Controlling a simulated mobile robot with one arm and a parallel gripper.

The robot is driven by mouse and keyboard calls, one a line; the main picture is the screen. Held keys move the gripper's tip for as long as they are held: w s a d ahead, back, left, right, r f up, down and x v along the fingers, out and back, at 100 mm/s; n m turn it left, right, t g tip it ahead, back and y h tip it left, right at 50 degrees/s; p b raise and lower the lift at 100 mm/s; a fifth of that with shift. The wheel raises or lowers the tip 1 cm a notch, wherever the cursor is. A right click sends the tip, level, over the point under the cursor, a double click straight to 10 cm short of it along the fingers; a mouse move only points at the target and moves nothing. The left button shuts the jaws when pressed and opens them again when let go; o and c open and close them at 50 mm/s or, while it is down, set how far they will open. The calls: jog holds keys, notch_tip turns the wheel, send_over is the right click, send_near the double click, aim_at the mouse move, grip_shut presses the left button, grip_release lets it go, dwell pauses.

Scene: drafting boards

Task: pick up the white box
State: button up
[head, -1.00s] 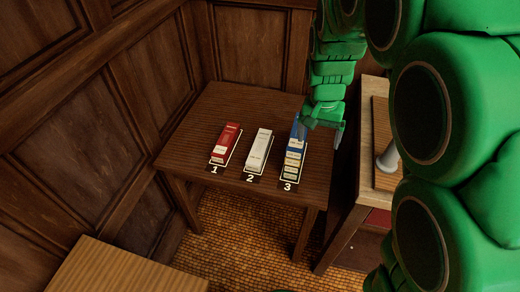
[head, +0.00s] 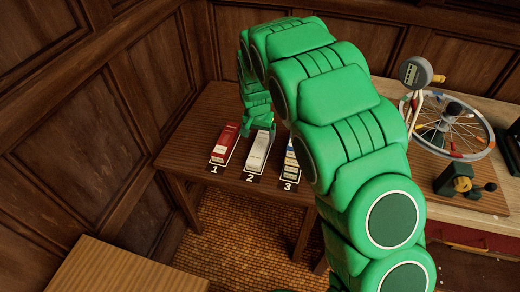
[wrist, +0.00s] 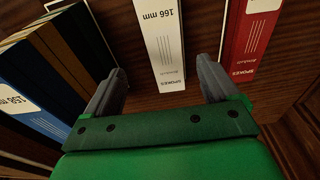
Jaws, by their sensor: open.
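The white box (head: 258,153) stands on the dark wooden table at the spot marked 2, between the other two boxes. In the wrist view the white box (wrist: 161,45) reads "166 mm" and "SPOKES". My gripper (head: 257,128) is over the far end of the white box. In the wrist view my open gripper (wrist: 162,88) has one grey finger on each side of the white box's line, with gaps between fingers and box. Nothing is held. In the head view my arm hides part of the fingers and the box's far end.
A red box (head: 224,146) stands left at spot 1. A blue box with tan stripes (head: 291,163) at spot 3 is partly hidden by my arm. The table (head: 200,120) has free room around them. A workbench with a spoked wheel (head: 462,132) stands right.

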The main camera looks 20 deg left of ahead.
aim_at(260, 146)
jog(key=shift+w+a+f, duration=0.25)
jog(key=shift+a+f, duration=0.05)
jog(key=shift+f, duration=0.35)
jog(key=shift+w+a+f, duration=0.2)
jog(key=shift+a+f, duration=0.05)
jog(key=shift+f, duration=0.35)
jog(key=shift+w+d+f, duration=0.1)
jog(key=shift+w+f, duration=0.15)
jog(key=shift+f, duration=1)
jog(key=shift+w+d+f, duration=0.1)
jog(key=shift+w+f, duration=0.2)
jog(key=shift+f, duration=0.9)
jog(key=shift+w+d+f, duration=0.1)
jog(key=shift+w+f, duration=0.15)
jog(key=shift+f, duration=1)
jog(key=c, duration=1.2)
